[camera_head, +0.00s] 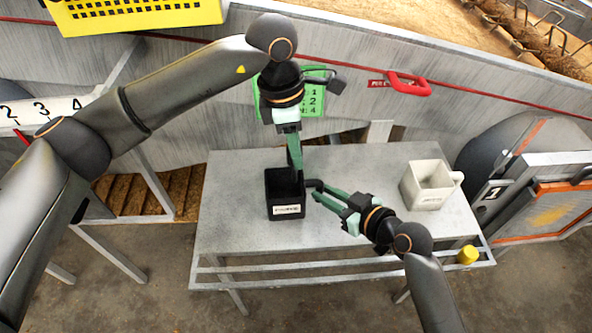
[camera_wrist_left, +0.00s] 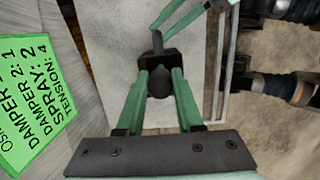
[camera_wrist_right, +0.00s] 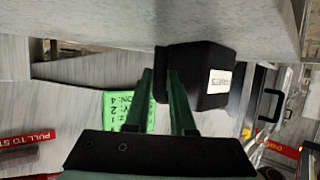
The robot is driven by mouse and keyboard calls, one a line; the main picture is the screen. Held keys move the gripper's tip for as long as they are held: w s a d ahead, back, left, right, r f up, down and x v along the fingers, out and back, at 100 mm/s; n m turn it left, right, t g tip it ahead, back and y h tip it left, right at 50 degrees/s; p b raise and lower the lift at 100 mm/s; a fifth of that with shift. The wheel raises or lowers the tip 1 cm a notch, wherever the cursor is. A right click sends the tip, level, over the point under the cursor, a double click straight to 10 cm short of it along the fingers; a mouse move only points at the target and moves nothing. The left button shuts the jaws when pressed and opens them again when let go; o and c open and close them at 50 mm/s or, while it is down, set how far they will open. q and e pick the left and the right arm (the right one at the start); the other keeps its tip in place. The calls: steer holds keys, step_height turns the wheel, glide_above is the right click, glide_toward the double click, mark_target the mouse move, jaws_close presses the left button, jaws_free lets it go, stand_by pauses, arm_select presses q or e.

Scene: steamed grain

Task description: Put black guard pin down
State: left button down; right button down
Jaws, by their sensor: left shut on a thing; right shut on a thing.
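The black mug-like container (camera_head: 286,211), with a white label, stands upright on the grey table (camera_head: 235,230). My left gripper (camera_head: 296,168) points down over its opening. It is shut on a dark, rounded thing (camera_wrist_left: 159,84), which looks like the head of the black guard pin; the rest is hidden. The pin cannot be told apart from the container in the head view. My right gripper (camera_head: 318,192) comes from the right, shut on the container's black handle (camera_head: 314,184). The container also shows beside its fingers in the right wrist view (camera_wrist_right: 198,62).
A white mug-like container (camera_head: 425,192) stands at the table's right. A green sign (camera_head: 312,104) and a padlock (camera_head: 337,83) hang behind. A yellow knob (camera_head: 467,254) is at the lower right rail. The table's left and front are clear.

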mark_target(296, 182)
arm_select(q)
steer(key=shift+f, duration=2.85)
steer(key=shift+f, duration=0.25)
steer(key=shift+f, duration=0.4)
steer(key=c, duration=0.6)
jaws_free()
steer(key=shift+o, duration=0.2)
steer(key=shift+r, duration=0.1)
